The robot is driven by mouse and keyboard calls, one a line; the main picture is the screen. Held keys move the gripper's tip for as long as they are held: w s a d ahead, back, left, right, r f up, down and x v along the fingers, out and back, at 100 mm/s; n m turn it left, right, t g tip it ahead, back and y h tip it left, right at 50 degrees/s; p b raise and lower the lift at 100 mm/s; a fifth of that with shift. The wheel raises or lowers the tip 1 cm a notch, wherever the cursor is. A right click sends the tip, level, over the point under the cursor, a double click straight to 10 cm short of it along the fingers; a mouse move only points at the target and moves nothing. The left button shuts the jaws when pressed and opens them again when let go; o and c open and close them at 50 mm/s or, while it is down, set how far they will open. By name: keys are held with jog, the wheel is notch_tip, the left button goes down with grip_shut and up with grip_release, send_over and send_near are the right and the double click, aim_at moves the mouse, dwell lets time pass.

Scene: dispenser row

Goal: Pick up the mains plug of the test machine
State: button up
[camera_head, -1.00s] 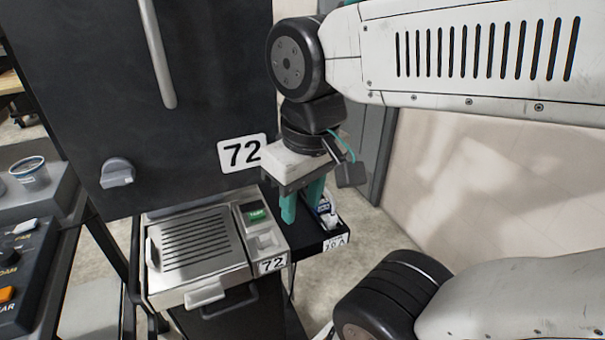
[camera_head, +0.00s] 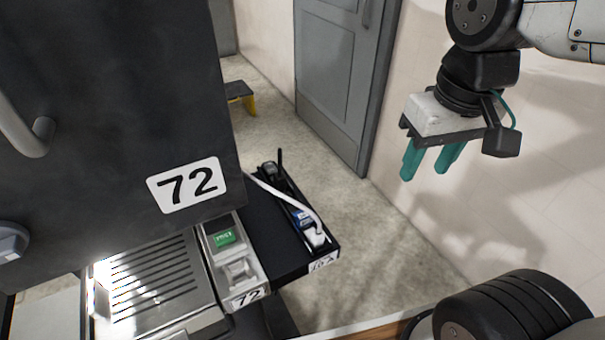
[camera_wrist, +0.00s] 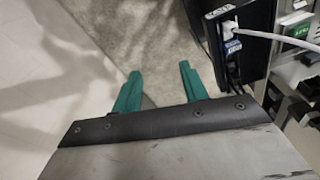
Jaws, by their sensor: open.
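The test machine (camera_head: 160,288) is a metal unit with a ribbed top, a green display and a label 72. Beside it on the right is a narrow black tray (camera_head: 268,238). A white cable (camera_head: 280,192) runs into the tray to a white and blue piece (camera_head: 306,224) near its front end, which looks like the mains plug; its exact shape is unclear. It also shows in the wrist view (camera_wrist: 232,46), right of my fingers. My gripper (camera_head: 425,173) is open and empty, right of the tray and apart from it. Its teal fingers show in the wrist view (camera_wrist: 159,70).
A dark cabinet (camera_head: 110,110) with a large label 72 rises above the machine. A black device (camera_head: 268,172) lies at the tray's back. A grey door (camera_head: 335,70) and pale wall stand behind. Open floor (camera_head: 375,245) lies between tray and wall.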

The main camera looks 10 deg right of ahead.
jog(key=w+a+f+n, duration=0.1)
jog(key=w+a, duration=0.7)
jog(key=w, duration=0.2)
jog(key=n+g, duration=0.1)
jog(key=n, duration=0.1)
send_over(280, 175)
notch_tip(280, 175, down, 5)
jog(key=shift+d+f, duration=0.1)
jog(key=shift+f, duration=0.1)
notch_tip(280, 175, down, 7)
jog(key=shift+f, duration=0.55)
grip_shut()
